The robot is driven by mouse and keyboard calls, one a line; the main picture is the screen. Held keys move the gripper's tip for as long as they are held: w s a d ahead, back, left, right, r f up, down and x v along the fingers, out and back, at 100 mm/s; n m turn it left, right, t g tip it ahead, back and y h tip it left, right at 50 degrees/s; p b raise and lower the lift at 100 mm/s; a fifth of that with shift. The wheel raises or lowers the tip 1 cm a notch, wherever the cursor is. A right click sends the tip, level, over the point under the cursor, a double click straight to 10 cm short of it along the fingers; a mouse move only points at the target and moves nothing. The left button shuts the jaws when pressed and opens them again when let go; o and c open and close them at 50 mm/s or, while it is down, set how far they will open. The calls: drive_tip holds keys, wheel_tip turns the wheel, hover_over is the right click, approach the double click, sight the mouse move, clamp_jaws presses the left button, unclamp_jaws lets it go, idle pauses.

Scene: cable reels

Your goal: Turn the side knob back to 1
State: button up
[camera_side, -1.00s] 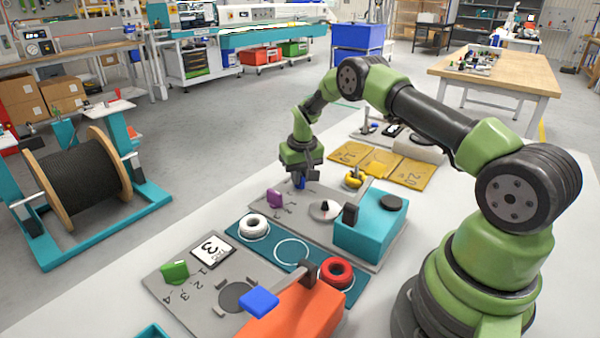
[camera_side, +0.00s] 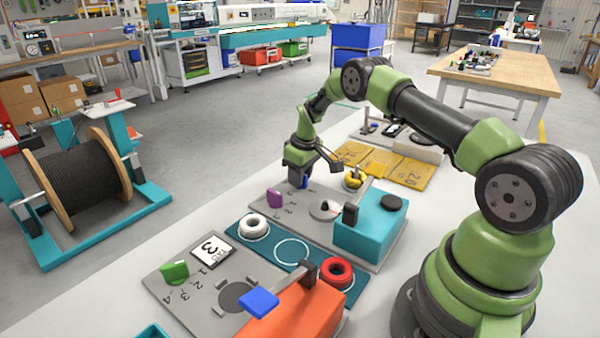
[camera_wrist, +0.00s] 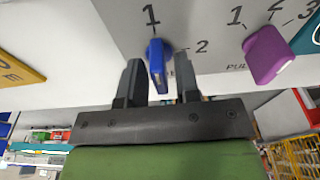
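The blue side knob (camera_wrist: 157,62) sits upright on the grey panel in the wrist view, with its upper end toward the printed 1 and the 2 off to its right. My gripper (camera_wrist: 160,70) is open, with one dark finger on each side of the knob and a gap on both sides. In the side view, my gripper (camera_side: 309,166) is at the far end of the grey panel (camera_side: 268,232). The blue knob (camera_side: 304,182) shows just below it, partly hidden.
A purple knob (camera_wrist: 269,54) with its own numbers stands close to the right of the blue one; it also shows in the side view (camera_side: 274,197). A teal box (camera_side: 370,228) and yellow plates (camera_side: 380,163) are nearby. A red ring (camera_side: 336,271) lies nearer the front.

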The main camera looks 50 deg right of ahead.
drive_tip(key=shift+o, duration=0.2)
drive_tip(key=shift+r, duration=3.5)
drive_tip(key=shift+r, duration=0.1)
drive_tip(key=s+a+r+m+t, duration=0.1)
drive_tip(key=s+a+r, duration=0.2)
drive_tip(key=a+r, duration=0.5)
drive_tip(key=s+a+r+m+t, duration=0.1)
drive_tip(key=s+a+r+t, duration=0.2)
drive_tip(key=r, duration=0.8)
drive_tip(key=s+a+r, duration=0.1)
drive_tip(key=s+a, duration=0.2)
drive_tip(key=s, duration=0.3)
drive_tip(key=s+a+r+m+t+y, duration=0.1)
drive_tip(key=s+a, duration=0.2)
drive_tip(key=s, duration=0.4)
drive_tip(key=s+a+r+m+y, duration=0.1)
drive_tip(key=s+a, duration=0.2)
drive_tip(key=s, duration=0.4)
drive_tip(key=shift+r, duration=0.15)
drive_tip(key=shift+s, duration=0.1)
